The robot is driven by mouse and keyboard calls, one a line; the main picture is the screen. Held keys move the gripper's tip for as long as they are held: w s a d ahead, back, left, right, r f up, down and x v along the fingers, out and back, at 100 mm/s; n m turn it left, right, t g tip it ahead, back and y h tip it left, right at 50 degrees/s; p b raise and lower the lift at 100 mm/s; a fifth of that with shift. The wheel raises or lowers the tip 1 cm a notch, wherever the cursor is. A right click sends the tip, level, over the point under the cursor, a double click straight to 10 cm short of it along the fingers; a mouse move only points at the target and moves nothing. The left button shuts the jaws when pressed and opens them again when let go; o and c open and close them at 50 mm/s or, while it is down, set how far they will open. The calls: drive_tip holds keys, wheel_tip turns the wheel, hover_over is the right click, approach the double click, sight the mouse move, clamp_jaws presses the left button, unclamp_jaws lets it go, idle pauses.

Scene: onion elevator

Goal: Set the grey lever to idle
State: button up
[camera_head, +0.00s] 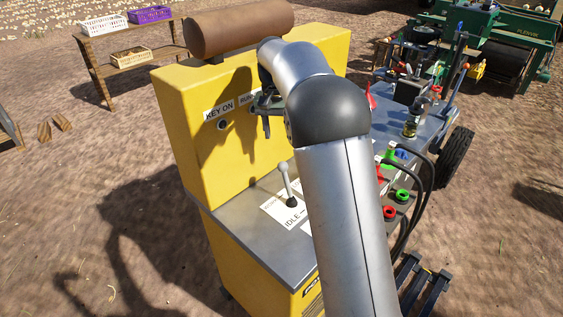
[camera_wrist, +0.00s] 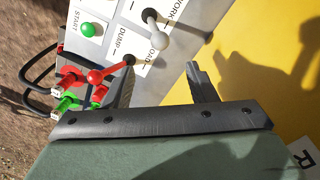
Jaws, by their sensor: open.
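The grey lever (camera_head: 285,180) stands on the flat top of the yellow cabinet, leaning slightly toward the back left. In the wrist view a light grey lever (camera_wrist: 155,27) rises from a white plate beside the words WORK and, partly hidden, OAD.
The yellow panel (camera_head: 205,165) with KEY ON and a brown roller (camera_head: 235,27) stand behind. A red-knobbed lever (camera_wrist: 97,76), a green START button (camera_wrist: 89,29) and coloured connectors with black hoses lie to the side. My arm covers part of the cabinet top.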

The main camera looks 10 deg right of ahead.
sight(283, 162)
drive_tip(key=f, duration=0.7)
drive_tip(key=f+p, duration=0.1)
drive_tip(key=f, duration=0.3)
drive_tip(key=shift+s+d+f, duration=0.15)
drive_tip(key=shift+d+f, duration=0.05)
drive_tip(key=shift+d, duration=0.15)
clamp_jaws()
drive_tip(key=shift+d, duration=0.1)
